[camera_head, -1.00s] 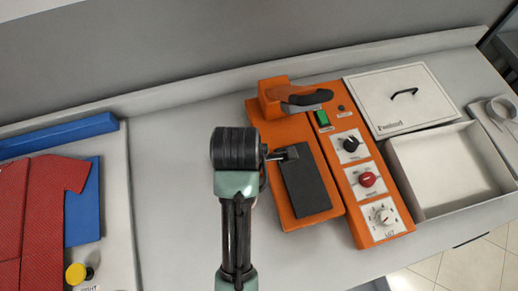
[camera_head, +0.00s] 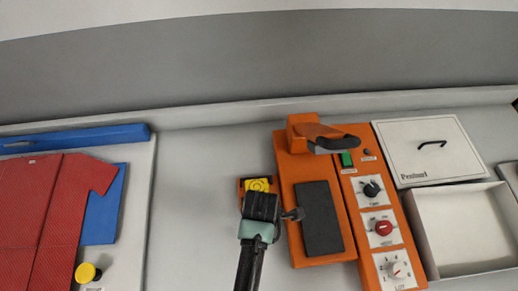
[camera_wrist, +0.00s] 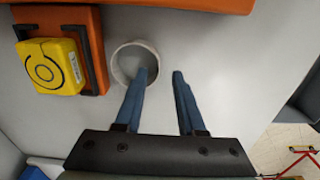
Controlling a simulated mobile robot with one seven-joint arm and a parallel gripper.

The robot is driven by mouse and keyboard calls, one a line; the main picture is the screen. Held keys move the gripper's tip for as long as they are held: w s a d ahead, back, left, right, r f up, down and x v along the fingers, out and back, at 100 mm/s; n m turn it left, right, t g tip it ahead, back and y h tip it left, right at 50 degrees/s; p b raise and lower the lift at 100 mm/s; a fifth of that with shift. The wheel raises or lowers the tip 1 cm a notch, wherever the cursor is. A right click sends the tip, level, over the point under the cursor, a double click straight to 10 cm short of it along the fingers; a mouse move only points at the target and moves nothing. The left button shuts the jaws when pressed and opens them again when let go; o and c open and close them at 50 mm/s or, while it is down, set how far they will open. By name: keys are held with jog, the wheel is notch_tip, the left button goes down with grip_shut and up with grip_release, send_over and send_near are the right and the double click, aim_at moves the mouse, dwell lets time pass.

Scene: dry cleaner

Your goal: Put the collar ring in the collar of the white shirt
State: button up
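A pale round ring, which looks like the collar ring (camera_wrist: 116,66), lies on the light counter in the wrist view. My gripper (camera_wrist: 161,73) is open, with two blue fingers pointing at the counter. The left fingertip overlaps the inside of the ring, and the right fingertip is outside its right rim. I cannot tell whether either finger touches it. In the head view my arm hides the ring and the fingers. I cannot make out a white shirt in the current views.
A yellow block (camera_wrist: 52,66) sits in an orange holder left of the ring; it also shows in the head view (camera_head: 257,184). The orange press (camera_head: 289,205) with dials and a white box (camera_head: 422,215) stand right. A red shirt (camera_head: 45,200) lies left. Bare counter lies between.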

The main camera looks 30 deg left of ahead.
jog(key=shift+f, duration=1.2)
grip_shut()
